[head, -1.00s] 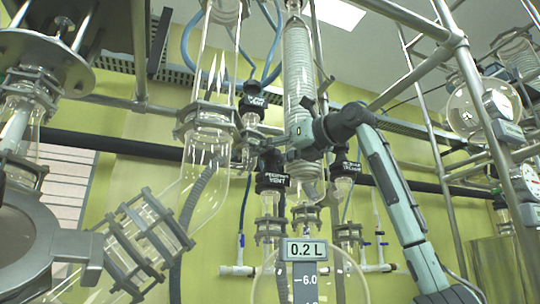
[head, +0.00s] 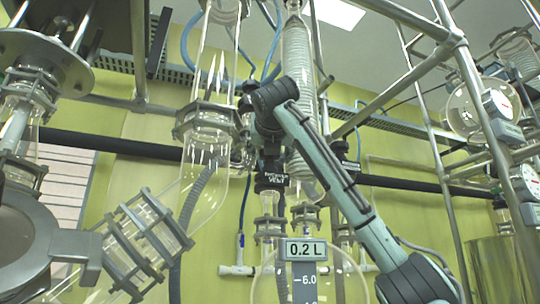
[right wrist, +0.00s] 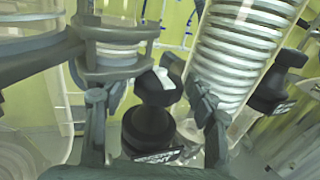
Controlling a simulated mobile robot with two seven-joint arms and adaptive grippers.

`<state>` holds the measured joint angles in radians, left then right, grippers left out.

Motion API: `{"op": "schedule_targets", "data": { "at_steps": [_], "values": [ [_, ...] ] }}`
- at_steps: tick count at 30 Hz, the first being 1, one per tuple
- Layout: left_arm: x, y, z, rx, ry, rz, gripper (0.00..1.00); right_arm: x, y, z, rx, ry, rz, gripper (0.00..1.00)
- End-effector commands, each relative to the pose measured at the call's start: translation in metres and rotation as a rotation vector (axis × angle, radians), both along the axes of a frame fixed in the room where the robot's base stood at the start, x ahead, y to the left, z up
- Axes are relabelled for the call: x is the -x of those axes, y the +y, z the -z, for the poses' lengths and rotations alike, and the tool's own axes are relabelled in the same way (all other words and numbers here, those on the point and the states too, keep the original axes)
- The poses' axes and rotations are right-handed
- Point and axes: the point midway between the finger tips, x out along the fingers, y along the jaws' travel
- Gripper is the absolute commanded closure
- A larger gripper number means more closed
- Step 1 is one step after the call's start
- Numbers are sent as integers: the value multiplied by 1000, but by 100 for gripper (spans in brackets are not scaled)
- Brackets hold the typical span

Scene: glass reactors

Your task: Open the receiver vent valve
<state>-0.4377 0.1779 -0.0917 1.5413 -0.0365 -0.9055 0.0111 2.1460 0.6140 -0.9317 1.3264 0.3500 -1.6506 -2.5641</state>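The receiver vent valve (head: 272,178) is a black fitting with a white-lettered label, above a clamped glass neck in the head view. In the right wrist view, a black valve body (right wrist: 150,122) with a pale top piece and a partly readable label sits between the fingers. My right gripper (right wrist: 151,98) is open, with one finger on each side of that valve and visible gaps to both. In the head view, my right wrist is just above the receiver vent label and hides most of the gripper. My left gripper is not in view.
A coiled glass condenser (right wrist: 235,50) stands close to the right finger, and a clamped glass flange (right wrist: 115,45) is close to the left one. Another black valve (right wrist: 275,85) is farther right. A metal frame (head: 460,75) crosses the right side of the head view.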

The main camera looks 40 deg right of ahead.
Motion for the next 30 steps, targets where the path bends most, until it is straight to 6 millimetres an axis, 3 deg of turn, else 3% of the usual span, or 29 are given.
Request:
{"op": "schedule_targets", "data": {
  "at_steps": [1,10,14,24,30],
  "values": [
    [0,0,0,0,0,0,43,0,0,0,1,1,-1,48],
    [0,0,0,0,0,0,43,0,0,0,0,1,-3,84],
    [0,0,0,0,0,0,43,0,-2,1,-2,2,-57,84],
    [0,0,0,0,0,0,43,-1,-3,1,-7,-1,-601,84],
    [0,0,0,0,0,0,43,-1,-1,1,0,0,-736,84]
  ]
}}
